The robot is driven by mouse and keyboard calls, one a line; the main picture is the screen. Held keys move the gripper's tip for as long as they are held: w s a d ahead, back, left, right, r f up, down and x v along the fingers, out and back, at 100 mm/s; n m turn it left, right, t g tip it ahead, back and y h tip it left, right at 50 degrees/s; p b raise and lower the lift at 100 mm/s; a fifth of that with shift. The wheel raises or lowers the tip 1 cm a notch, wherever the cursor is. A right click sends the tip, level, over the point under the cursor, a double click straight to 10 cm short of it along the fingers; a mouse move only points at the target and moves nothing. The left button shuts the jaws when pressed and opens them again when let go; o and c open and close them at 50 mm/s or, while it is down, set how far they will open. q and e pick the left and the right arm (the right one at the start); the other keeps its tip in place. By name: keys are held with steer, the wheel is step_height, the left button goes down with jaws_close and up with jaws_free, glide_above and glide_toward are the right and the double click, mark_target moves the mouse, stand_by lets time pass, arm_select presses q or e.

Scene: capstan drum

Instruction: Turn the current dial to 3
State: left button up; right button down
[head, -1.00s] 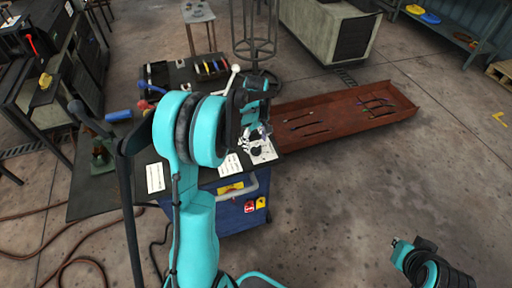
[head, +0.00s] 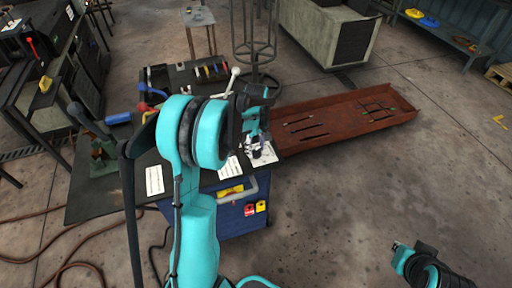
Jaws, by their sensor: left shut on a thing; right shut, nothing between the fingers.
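My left gripper (head: 254,143) points down at a pale dial plate (head: 266,156) on the near right part of the dark worktop. It is shut on the small dark current dial (head: 257,147), which the fingers mostly cover. The dial's numbers and pointer are too small to read. My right gripper (head: 400,247) is low at the right, over bare floor, far from the dial, shut and empty.
White sheets (head: 154,180) lie on the dark worktop (head: 95,205). A white-knobbed lever (head: 232,80) and a wire cage (head: 254,35) stand behind my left arm. A rust-red tray (head: 345,115) with dark rods lies right. Brown hoses (head: 75,235) cross the floor left.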

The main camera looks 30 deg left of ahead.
arm_select(q)
steer(key=m, duration=0.4)
steer(key=shift+m+p, duration=0.4)
steer(key=shift+m, duration=1.8)
steer(key=o, duration=1.2)
steer(key=shift+c, duration=0.2)
